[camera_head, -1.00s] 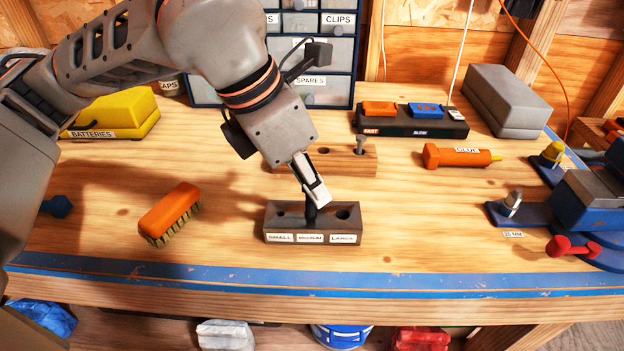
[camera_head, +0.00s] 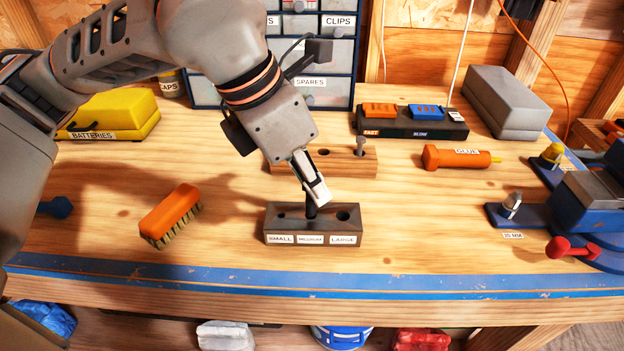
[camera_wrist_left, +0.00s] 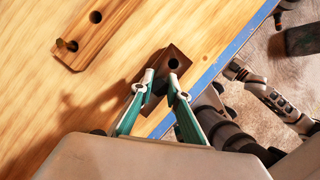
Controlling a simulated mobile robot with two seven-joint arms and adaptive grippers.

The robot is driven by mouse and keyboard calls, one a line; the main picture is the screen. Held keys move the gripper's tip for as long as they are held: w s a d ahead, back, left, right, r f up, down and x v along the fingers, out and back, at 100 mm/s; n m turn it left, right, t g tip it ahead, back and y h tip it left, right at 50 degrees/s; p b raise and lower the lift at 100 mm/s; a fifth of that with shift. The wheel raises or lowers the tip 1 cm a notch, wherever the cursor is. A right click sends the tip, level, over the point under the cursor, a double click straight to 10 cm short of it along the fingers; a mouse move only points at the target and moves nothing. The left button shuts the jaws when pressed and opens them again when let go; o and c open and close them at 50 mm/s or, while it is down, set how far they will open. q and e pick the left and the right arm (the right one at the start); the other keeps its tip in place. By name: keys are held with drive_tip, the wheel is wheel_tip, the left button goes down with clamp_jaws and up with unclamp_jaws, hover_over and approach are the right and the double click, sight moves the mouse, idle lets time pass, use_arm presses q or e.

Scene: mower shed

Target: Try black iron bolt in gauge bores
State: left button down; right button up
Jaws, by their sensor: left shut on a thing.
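The dark gauge block (camera_head: 275,222) stands near the front of the bench, with bores labelled SMALL, MEDIUM and LARGE. My left gripper (camera_head: 315,192) points down over it and is shut on the black iron bolt (camera_head: 311,211). The bolt is upright at the medium bore; how deep it sits I cannot tell. The large bore shows empty to its right. In the left wrist view the block (camera_wrist_left: 180,53) shows beyond my left fingertips (camera_wrist_left: 164,85), with one open bore. The bolt is not clear there.
A wooden rack (camera_head: 340,165) with holes and a grey bolt (camera_head: 361,146) stands just behind the block. An orange brush (camera_head: 169,210) lies left. The bench front edge is taped blue.

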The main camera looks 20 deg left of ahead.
drive_tip(key=shift+s+f, duration=0.2)
drive_tip(key=shift+s, duration=0.15)
use_arm(q)
drive_tip(key=shift+f, duration=0.35)
use_arm(e)
drive_tip(key=shift+f, duration=0.25)
use_arm(q)
drive_tip(key=shift+r, duration=0.45)
use_arm(e)
drive_tip(key=shift+w+r, duration=0.4)
drive_tip(key=shift+r, duration=0.05)
drive_tip(key=shift+s+f, duration=0.1)
drive_tip(key=shift+f, duration=0.05)
drive_tip(key=shift+s+f, duration=0.2)
drive_tip(key=shift+s, duration=0.15)
use_arm(q)
drive_tip(key=shift+f+b, duration=0.4)
drive_tip(key=shift+f, duration=0.05)
use_arm(e)
drive_tip(key=shift+w+f, duration=0.1)
drive_tip(key=shift+f, duration=0.15)
use_arm(q)
drive_tip(key=shift+r, duration=0.15)
use_arm(e)
drive_tip(key=shift+w+r, duration=0.15)
use_arm(q)
drive_tip(key=shift+r, duration=0.3)
use_arm(e)
drive_tip(key=shift+w+r, duration=0.1)
drive_tip(key=shift+r, duration=0.1)
